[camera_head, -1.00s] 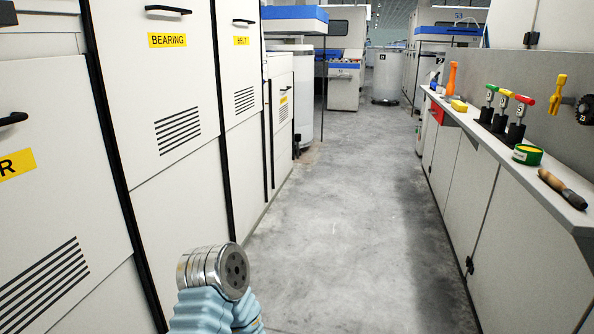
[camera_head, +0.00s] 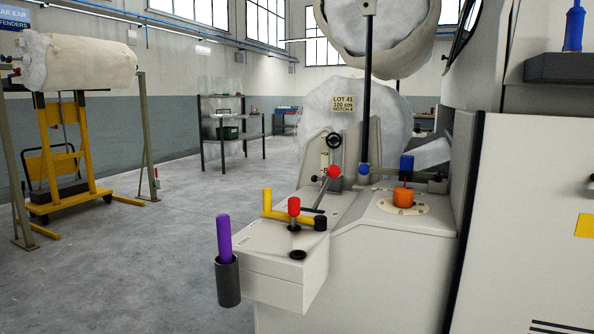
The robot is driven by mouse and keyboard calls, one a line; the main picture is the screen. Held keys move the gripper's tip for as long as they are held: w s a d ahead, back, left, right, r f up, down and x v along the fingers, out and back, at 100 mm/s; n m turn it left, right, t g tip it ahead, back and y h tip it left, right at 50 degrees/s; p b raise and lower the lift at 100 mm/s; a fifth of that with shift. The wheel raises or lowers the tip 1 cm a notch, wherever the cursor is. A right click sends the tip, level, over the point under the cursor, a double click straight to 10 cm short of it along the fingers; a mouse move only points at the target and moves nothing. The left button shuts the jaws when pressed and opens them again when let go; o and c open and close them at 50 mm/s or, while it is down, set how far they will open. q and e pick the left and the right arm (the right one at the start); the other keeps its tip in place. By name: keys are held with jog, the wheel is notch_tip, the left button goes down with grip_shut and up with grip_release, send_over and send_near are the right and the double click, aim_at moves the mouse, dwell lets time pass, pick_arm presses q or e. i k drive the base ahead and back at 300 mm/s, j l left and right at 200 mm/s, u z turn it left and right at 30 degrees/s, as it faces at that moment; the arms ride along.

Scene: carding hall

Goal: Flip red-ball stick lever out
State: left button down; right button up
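A stick lever with a red ball (camera_head: 333,171) is on the cream machine at the centre right. Its thin dark rod slants from the ball down to the left, towards the machine's top. A second red knob (camera_head: 294,206), more cylindrical, stands on a dark post just left of it, beside a yellow crank handle (camera_head: 283,217). Neither of my grippers is in view, and nothing touches the lever. The lever's pivot is partly hidden or too small to make out.
An orange knob (camera_head: 403,197) sits on a round dial to the right, with a blue-topped part behind it. A purple handle (camera_head: 224,237) stands in a dark cup (camera_head: 228,281) at the machine's front left corner. Open floor (camera_head: 150,265) lies to the left, before a yellow trolley (camera_head: 70,150).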

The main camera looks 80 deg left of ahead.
aim_at(333, 172)
jog(key=u, duration=1.6)
